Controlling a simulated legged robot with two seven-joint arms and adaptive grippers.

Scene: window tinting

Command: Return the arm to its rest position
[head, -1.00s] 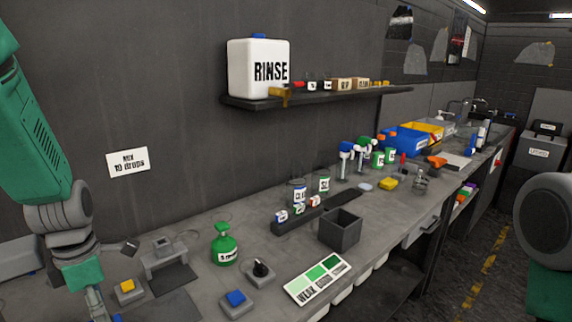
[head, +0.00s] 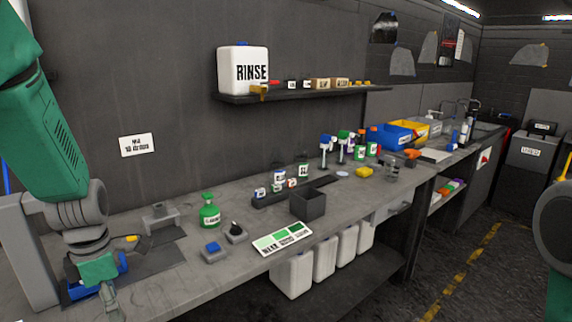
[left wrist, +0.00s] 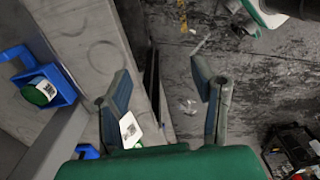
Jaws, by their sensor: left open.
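My left arm comes in at the left of the head view, and its left gripper (head: 112,300) hangs low near the bench's left end. In the left wrist view the left gripper (left wrist: 160,85) has its two fingers spread wide with nothing between them. Below the fingers there are the bench edge and the dark floor. Only a round joint and green link of my right arm show at the right edge of the head view; its gripper is out of sight.
The bench (head: 180,270) holds a green bottle (head: 209,212), a dark open box (head: 308,203) and a green colour card (head: 282,239). White jugs (head: 292,275) stand below. A blue holder with a green-lidded container (left wrist: 42,92) is left in the wrist view.

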